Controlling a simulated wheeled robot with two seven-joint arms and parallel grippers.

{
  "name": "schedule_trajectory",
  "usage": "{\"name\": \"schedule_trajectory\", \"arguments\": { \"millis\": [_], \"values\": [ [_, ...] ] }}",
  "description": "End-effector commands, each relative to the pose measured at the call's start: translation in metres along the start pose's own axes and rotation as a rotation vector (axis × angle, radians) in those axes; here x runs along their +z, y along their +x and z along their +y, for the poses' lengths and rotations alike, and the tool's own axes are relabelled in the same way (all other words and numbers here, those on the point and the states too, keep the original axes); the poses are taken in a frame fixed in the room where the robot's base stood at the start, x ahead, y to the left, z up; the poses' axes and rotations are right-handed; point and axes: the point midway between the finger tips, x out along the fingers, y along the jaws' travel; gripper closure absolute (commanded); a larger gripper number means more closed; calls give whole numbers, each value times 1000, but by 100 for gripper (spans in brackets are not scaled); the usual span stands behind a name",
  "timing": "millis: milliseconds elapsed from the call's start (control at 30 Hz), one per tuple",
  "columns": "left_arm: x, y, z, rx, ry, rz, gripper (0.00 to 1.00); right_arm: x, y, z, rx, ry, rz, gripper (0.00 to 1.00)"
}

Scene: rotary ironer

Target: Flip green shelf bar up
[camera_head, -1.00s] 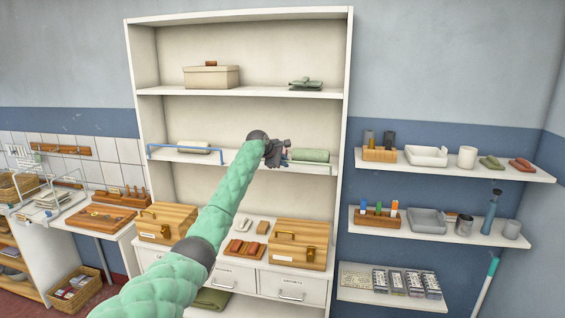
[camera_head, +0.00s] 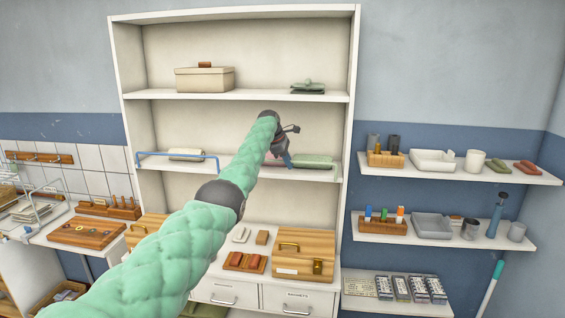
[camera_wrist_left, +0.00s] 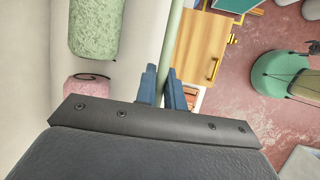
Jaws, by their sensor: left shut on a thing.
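The green shelf bar (camera_wrist_left: 172,40) runs up and away between the blue fingers of my left gripper (camera_wrist_left: 163,82) in the left wrist view. The gripper is shut on the bar. In the head view my left gripper (camera_head: 287,160) is at the middle shelf's front edge, right of centre, fingers pointing down. My right gripper is not in view.
A blue bar (camera_head: 178,155) spans the left half of the middle shelf (camera_head: 228,168), with a pale roll (camera_head: 186,154) behind it. A wooden box (camera_head: 305,256) stands below on the right. A pink roll (camera_wrist_left: 88,90) lies close beside the gripper. Side shelves (camera_head: 460,174) are to the right.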

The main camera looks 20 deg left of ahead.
Motion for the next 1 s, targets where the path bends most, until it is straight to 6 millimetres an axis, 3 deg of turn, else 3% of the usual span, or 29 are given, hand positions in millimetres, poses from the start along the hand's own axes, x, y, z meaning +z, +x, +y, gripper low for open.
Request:
{"name": "schedule_trajectory", "arguments": {
  "millis": [533, 567, 633, 1000],
  "values": [
    [2, 2, -1, -15, -8, 3, 100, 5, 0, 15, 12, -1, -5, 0],
    [2, 2, -1, -14, -8, 3, 84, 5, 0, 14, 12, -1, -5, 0],
    [2, 2, -1, -14, -8, 2, 70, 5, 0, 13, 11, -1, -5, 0],
    [3, 0, -1, -14, -7, 1, 68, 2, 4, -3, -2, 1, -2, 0]
  ]
}}
